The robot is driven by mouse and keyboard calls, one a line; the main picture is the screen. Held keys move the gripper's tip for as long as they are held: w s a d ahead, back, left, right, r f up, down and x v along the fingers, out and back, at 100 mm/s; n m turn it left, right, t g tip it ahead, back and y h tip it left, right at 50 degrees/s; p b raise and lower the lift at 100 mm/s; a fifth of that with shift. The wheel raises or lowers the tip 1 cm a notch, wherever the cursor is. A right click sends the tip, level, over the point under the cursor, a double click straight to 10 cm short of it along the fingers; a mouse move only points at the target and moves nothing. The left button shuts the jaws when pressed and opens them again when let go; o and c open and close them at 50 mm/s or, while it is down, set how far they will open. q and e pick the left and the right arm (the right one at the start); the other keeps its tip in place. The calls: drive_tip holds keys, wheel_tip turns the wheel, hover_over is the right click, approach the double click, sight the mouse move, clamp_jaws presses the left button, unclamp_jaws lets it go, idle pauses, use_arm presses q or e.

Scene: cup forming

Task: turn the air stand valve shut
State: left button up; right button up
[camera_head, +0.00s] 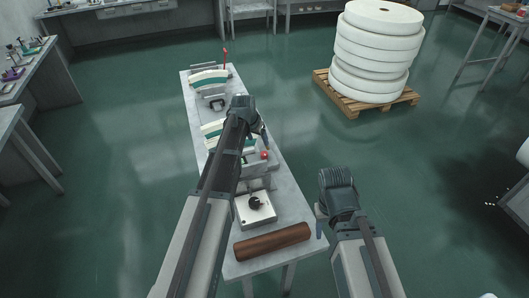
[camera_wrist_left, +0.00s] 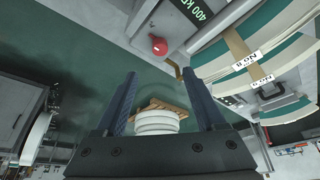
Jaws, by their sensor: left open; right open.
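A red knob (camera_head: 264,155), the likely air stand valve, sits on a light grey box on the narrow table. In the left wrist view the red knob (camera_wrist_left: 159,45) is on the side of the box, beside a green display (camera_wrist_left: 197,13) reading about 400 kPa. My left gripper (camera_head: 265,143) is just above the knob in the head view. In the left wrist view my left gripper (camera_wrist_left: 160,82) has its fingers apart with nothing between them; the knob appears beyond the tips. My right gripper (camera_head: 319,220) is right of the table, away from the knob.
The table (camera_head: 276,210) also holds a brown roll (camera_head: 272,241), a grey box with a black dial (camera_head: 256,207), and curved white-and-green pieces (camera_head: 209,78). White discs (camera_head: 371,50) are stacked on a pallet (camera_head: 350,104) beyond.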

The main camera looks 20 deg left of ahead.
sight(264, 153)
use_arm(q)
drive_tip(key=b+x, duration=1.2)
drive_tip(key=x, duration=0.1)
drive_tip(key=shift+f, duration=0.35)
drive_tip(key=shift+c, duration=0.4)
clamp_jaws()
